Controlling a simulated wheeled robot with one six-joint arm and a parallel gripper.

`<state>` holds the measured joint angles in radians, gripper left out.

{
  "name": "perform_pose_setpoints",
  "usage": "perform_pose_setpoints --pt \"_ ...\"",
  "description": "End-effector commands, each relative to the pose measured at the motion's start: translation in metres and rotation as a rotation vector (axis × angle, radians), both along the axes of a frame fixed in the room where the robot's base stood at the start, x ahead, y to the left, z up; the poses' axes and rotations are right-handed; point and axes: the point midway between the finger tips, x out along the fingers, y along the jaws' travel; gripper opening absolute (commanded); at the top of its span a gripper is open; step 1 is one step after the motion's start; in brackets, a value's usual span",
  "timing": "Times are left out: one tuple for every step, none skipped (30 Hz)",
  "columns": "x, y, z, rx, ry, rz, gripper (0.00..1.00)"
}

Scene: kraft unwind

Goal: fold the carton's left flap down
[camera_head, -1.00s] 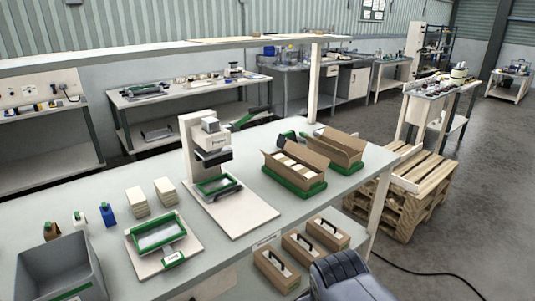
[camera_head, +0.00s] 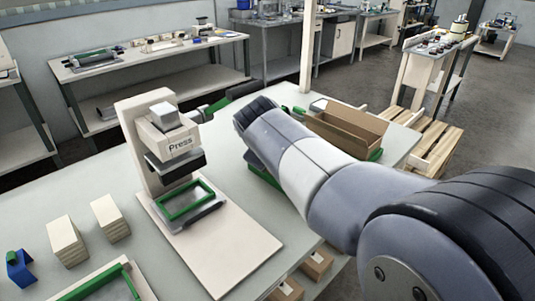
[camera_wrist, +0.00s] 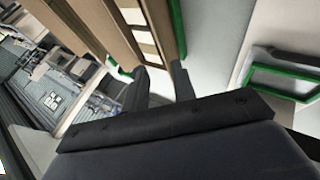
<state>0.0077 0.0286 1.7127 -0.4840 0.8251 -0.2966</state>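The wrist view shows an open brown carton (camera_wrist: 160,20) from close by, with pale packets (camera_wrist: 133,14) inside. A long brown panel (camera_wrist: 98,22) runs along its left side in that view; I cannot tell which flap it is. A green edge (camera_wrist: 178,22) borders the carton on the right. My gripper (camera_wrist: 160,68) is open, its two dark fingers apart near the carton's end, with nothing seen between them. I cannot tell whether a finger touches the carton.
Stacked pale blocks (camera_head: 66,241) lie further left.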

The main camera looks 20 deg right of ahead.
Motion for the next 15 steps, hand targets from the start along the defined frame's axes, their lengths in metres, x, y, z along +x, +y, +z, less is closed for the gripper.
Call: perform_pose_setpoints --pt "0.003 -0.002 -0.005 0.000 0.003 -0.001 0.25" --pt "0.005 -0.004 -0.008 0.000 0.003 -0.001 0.25" --pt "0.008 -0.006 -0.014 0.000 0.004 -0.002 0.25" --pt "0.011 -0.008 -0.018 0.001 0.005 -0.002 0.25" --pt "0.014 -0.010 -0.022 0.001 0.005 -0.003 0.25" --pt "0.019 -0.013 -0.028 0.001 0.005 -0.002 0.25" --pt "0.022 -0.015 -0.033 0.000 0.006 -0.003 0.25" --pt "0.025 -0.017 -0.037 0.001 0.005 -0.002 0.25" --pt "0.029 -0.019 -0.043 0.001 0.005 -0.003 0.25" --pt "0.032 -0.021 -0.047 0.001 0.005 -0.003 0.25" --pt "0.035 -0.023 -0.051 0.002 0.005 -0.003 0.25" --pt "0.039 -0.025 -0.056 0.002 0.004 -0.003 0.25" --pt "0.042 -0.026 -0.059 0.002 0.003 -0.002 0.25" --pt "0.044 -0.028 -0.062 0.002 0.003 -0.002 0.25" --pt "0.047 -0.030 -0.066 0.001 0.003 -0.002 0.25"
